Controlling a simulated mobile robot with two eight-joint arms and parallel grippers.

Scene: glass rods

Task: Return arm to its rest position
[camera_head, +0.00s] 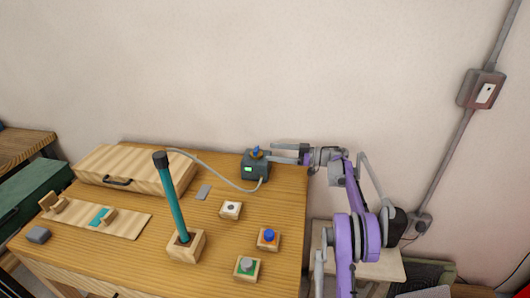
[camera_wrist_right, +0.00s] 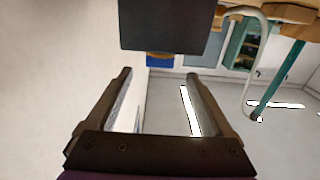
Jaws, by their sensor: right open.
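My right gripper (camera_head: 272,153) reaches in from the right over the back edge of the wooden table (camera_head: 130,220). Its fingers point left toward a dark box (camera_head: 253,172) with a blue knob (camera_head: 256,151) on top and a green lit display. In the right wrist view the gripper (camera_wrist_right: 158,74) is open, with nothing between its fingers. The dark box (camera_wrist_right: 165,25) and blue knob (camera_wrist_right: 160,60) show just beyond the fingertips; whether they touch the knob is unclear. My left gripper is not in view.
A teal rod (camera_head: 170,200) with a black cap stands in a wooden block (camera_head: 186,249). A cable (camera_head: 215,177) runs from the rod's top to the dark box. Wooden blocks with a white (camera_head: 231,210), a blue (camera_head: 269,239) and a grey-green top (camera_head: 247,268) stand at front right.

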